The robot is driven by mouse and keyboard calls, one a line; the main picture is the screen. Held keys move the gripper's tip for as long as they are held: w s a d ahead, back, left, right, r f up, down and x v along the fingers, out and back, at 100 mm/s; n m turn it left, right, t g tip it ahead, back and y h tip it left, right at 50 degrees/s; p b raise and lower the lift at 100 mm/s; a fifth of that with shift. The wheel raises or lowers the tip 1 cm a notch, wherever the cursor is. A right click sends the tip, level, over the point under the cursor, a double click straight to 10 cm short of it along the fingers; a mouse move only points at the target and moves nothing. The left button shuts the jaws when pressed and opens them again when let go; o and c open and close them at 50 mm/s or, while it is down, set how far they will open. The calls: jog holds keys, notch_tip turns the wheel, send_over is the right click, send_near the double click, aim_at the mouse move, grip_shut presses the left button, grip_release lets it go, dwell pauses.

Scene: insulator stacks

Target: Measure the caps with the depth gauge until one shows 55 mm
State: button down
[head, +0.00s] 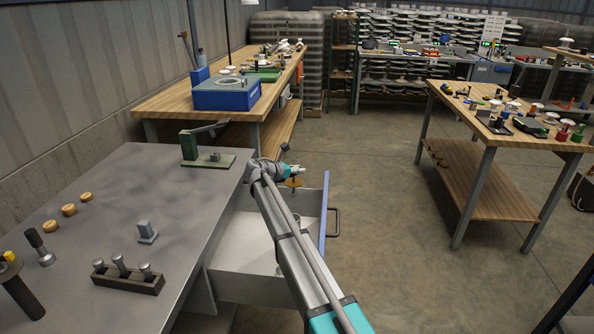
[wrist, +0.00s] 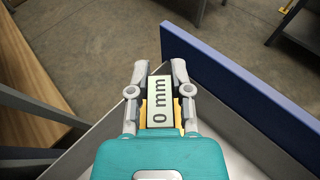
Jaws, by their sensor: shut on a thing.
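My gripper (head: 297,171) is shut on the depth gauge (wrist: 160,100), whose white display reads 0 mm in the wrist view. The gauge has yellow sides and sits between the two grey fingers. In the head view a brown-orange disc-like part (head: 293,183) shows just below my gripper; it seems to belong to the gauge. My gripper is above the open drawer (head: 245,245), near its far end. Three round tan pieces (head: 69,210) lie on the grey bench at left; I cannot tell whether they are the caps. My arm hides part of the drawer's inside.
The grey bench (head: 150,190) carries a green press-like fixture (head: 205,157), a small grey block (head: 147,232) and a dark rack (head: 128,280) with metal pins. The drawer's blue front (head: 325,220) stands out into the aisle. A wooden table (head: 480,125) is at right; the floor between is clear.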

notch_tip(320, 180, down, 15)
jog(key=b, duration=1.5)
jog(key=shift+f, duration=0.2)
dwell(0.5)
jog(key=shift+f+b, duration=0.65)
dwell(1.3)
